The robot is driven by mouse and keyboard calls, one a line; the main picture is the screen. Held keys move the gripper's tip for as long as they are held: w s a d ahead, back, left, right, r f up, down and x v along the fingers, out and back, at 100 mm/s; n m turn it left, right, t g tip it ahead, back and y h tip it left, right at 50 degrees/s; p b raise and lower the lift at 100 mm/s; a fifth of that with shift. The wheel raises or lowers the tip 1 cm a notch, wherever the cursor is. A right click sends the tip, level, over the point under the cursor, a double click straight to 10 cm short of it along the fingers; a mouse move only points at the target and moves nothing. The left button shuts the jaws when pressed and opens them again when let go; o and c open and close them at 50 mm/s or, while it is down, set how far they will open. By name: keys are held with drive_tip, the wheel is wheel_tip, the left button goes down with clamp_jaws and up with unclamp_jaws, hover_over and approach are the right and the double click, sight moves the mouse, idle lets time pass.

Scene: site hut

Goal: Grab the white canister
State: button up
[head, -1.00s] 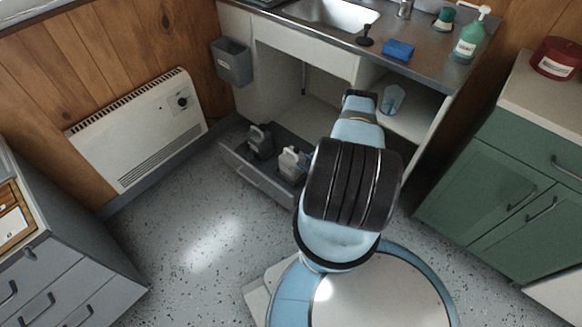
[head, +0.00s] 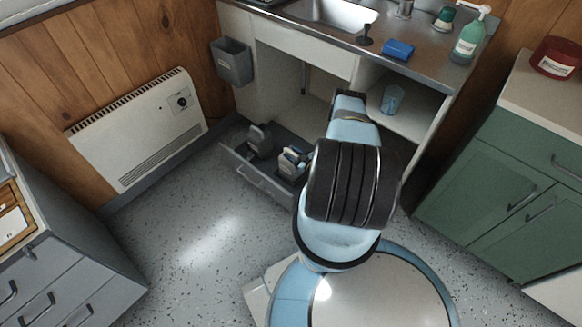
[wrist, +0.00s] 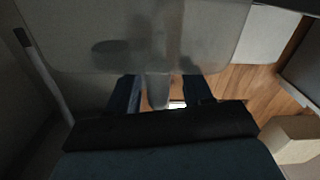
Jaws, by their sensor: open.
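The white canister (head: 287,168) stands in the pulled-out drawer under the sink, beside a dark grey canister (head: 260,141). My arm reaches down over the drawer, and a little of my gripper shows at the white canister's top in the head view. In the wrist view, the two dark fingers of my gripper (wrist: 162,88) are apart, with a narrow pale part between them, apparently the white canister's handle. A broad pale surface fills the top of that view, probably the canister's body. Contact with the fingers cannot be told.
The drawer front (head: 255,178) stands out from the open sink cabinet. A blue cup (head: 392,99) is on the shelf to the right. The worktop (head: 425,72) overhangs the cabinet. A heater (head: 140,128) is on the left wall and a green cabinet (head: 500,200) stands right. Floor left of my base is clear.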

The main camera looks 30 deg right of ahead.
drive_tip(key=shift+c, duration=0.2)
clamp_jaws()
drive_tip(key=shift+r, duration=0.15)
idle(0.4)
